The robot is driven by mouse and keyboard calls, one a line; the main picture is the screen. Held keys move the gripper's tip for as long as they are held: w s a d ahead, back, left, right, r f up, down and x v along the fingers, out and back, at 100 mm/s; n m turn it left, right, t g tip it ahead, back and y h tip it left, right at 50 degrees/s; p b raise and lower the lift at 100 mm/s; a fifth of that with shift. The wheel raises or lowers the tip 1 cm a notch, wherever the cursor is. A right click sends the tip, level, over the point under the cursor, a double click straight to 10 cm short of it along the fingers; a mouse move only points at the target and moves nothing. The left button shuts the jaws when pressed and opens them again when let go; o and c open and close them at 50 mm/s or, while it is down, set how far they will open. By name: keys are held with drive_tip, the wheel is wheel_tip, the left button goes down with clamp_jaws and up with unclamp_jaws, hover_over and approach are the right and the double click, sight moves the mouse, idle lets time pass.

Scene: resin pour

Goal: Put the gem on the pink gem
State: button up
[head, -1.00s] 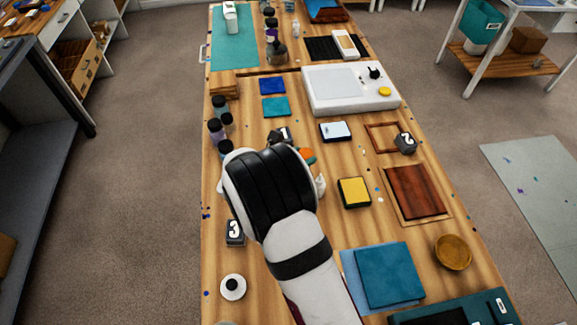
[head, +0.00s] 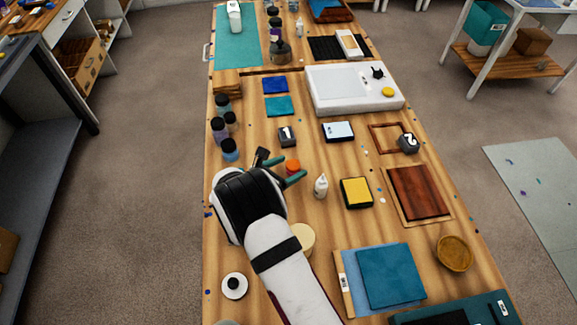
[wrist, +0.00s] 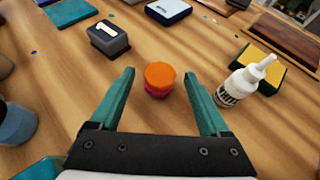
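The orange gem (wrist: 160,73) lies on top of the pink gem (wrist: 158,91) in the wrist view, roughly stacked, with only a low band of pink showing beneath it. The orange gem also shows in the head view (head: 292,166); the pink one is barely visible there. My gripper (wrist: 159,76) is open, its two teal fingers spread on either side of the stack with visible gaps. The fingers touch neither gem as far as I can see.
A white dropper bottle (wrist: 241,83) stands close to the right finger. A dark block marked 1 (wrist: 108,38) sits beyond the left finger. A yellow-topped block (head: 356,192) lies to the right. Several jars (head: 229,150) line the table's left edge.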

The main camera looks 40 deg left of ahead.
drive_tip(key=shift+r, duration=0.15)
drive_tip(key=d+v, duration=0.1)
drive_tip(key=v, duration=1.1)
drive_tip(key=w+d+r+m+g+h, duration=0.2)
drive_tip(key=d+r+m+g, duration=0.15)
drive_tip(key=d+m, duration=0.4)
drive_tip(key=w+d+r+m+g+h, duration=0.15)
drive_tip(key=d+r+m, duration=0.3)
drive_tip(key=d, duration=0.55)
drive_tip(key=w+d+r+m+g+h, duration=0.1)
drive_tip(key=d+r+m+g+h, duration=0.2)
drive_tip(key=d+m, duration=0.45)
drive_tip(key=s+d+r+m+g+y, duration=0.3)
drive_tip(key=s+d+m+g+y, duration=0.15)
drive_tip(key=s+d+m, duration=0.75)
drive_tip(key=s+m+y, duration=0.4)
drive_tip(key=s+m, duration=0.2)
drive_tip(key=m, duration=0.3)
drive_tip(key=shift+a, duration=0.3)
drive_tip(key=shift+r+m, duration=0.1)
drive_tip(key=shift+m, duration=0.15)
idle(1.5)
